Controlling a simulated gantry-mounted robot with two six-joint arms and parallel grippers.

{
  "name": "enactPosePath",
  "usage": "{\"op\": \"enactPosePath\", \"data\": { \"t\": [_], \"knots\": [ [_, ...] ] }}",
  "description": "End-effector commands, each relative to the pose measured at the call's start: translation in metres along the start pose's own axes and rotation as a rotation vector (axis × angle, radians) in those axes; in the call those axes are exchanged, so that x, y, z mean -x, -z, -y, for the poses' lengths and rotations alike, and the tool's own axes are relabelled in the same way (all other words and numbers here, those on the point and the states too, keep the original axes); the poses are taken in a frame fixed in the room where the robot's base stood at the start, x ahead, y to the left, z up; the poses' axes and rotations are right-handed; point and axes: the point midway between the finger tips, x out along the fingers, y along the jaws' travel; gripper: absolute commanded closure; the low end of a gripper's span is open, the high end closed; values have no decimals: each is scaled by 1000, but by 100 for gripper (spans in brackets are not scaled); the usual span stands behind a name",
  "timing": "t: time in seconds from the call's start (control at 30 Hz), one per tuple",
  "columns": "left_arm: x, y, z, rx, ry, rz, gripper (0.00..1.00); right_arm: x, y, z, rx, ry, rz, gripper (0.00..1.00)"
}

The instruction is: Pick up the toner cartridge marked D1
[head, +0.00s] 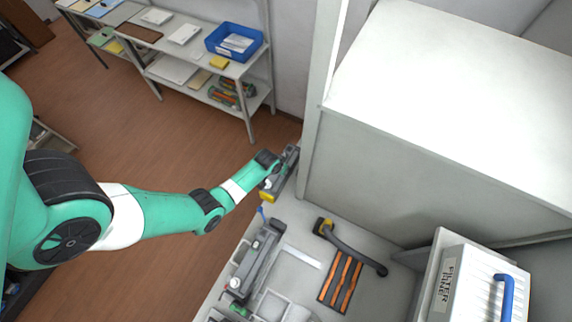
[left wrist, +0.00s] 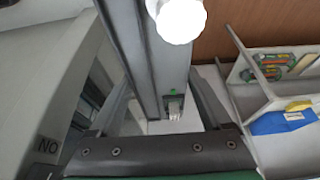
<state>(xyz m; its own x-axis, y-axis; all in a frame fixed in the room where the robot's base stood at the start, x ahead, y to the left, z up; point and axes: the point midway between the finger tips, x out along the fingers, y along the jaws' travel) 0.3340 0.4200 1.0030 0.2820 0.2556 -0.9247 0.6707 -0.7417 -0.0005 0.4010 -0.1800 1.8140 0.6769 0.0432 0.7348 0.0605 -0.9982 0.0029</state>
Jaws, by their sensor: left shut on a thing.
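A long grey toner cartridge (head: 286,172) with a yellow end lies at the far end of the bench, close to the white post. My left gripper (head: 278,168) is shut on this cartridge. In the left wrist view the grey cartridge (left wrist: 158,50) runs between the two dark fingers, with a white round knob at its top and a small green mark. I cannot read a D1 mark on it, nor tell whether it is clear of the bench. A second dark grey cartridge (head: 256,262) lies nearer on the bench. My right gripper is not in view.
A large pale cabinet (head: 430,130) stands behind, and a box marked FILTER (head: 470,285) at lower right. A shelf with a blue bin (head: 232,41) is beyond.

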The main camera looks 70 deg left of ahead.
Motion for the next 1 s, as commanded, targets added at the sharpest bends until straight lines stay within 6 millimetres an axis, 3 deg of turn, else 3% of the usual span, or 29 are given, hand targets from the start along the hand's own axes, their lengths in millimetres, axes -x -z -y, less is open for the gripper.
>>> {"op": "enactPosePath", "data": {
  "t": [0.17, 0.5, 0.6, 0.8, 1.0],
  "knots": [
    [1, 2, 33, 8, 2, -5, 100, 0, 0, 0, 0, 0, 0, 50],
    [1, 2, 130, 10, 3, -5, 100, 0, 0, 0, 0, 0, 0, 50],
    [1, 2, 151, 6, 3, -6, 100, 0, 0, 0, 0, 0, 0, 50],
    [1, 2, 173, 2, 1, -5, 100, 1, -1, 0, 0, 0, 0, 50],
    [1, 2, 174, -1, 0, -5, 100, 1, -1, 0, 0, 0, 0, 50]
  ]
}}
